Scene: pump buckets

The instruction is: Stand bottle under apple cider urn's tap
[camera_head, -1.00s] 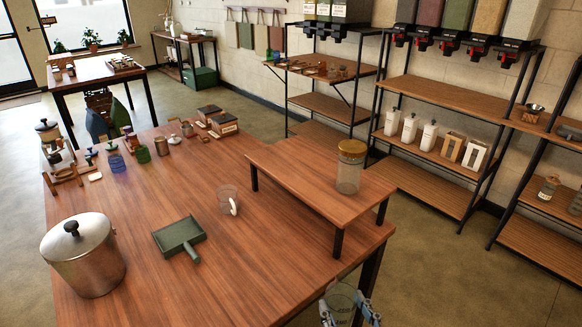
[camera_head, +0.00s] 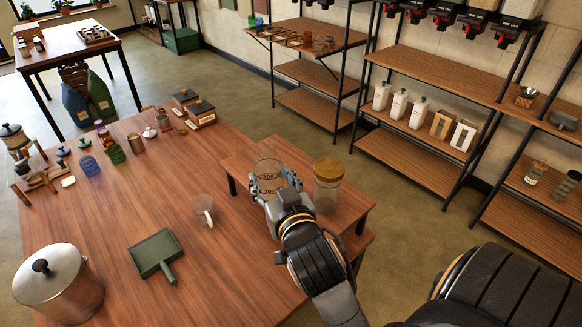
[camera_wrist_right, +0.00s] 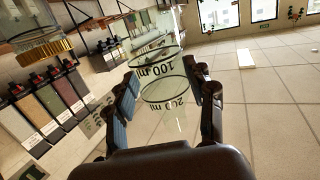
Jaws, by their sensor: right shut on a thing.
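My right gripper (camera_head: 273,186) is shut on a clear glass vessel (camera_head: 268,170) with black volume marks. It holds the vessel at the riser shelf, left of a gold-lidded glass jar (camera_head: 328,190); whether it touches the riser is unclear. In the right wrist view the vessel (camera_wrist_right: 163,88) sits between both fingers, with marks reading 100 ml and 200 ml. I cannot tell whether it is the task's bottle. A dark-lidded container on a wooden stand (camera_head: 14,138), possibly the urn, is at the table's far left; I cannot make out a tap. My left gripper is not in view.
A steel lidded pot (camera_head: 60,288), a green dustpan-like tray (camera_head: 156,253) and a clear mug (camera_head: 205,211) stand on the wooden table (camera_head: 110,215). Small jars crowd its back edge. The wooden riser (camera_head: 235,160) is at its right. Shelving racks line the wall.

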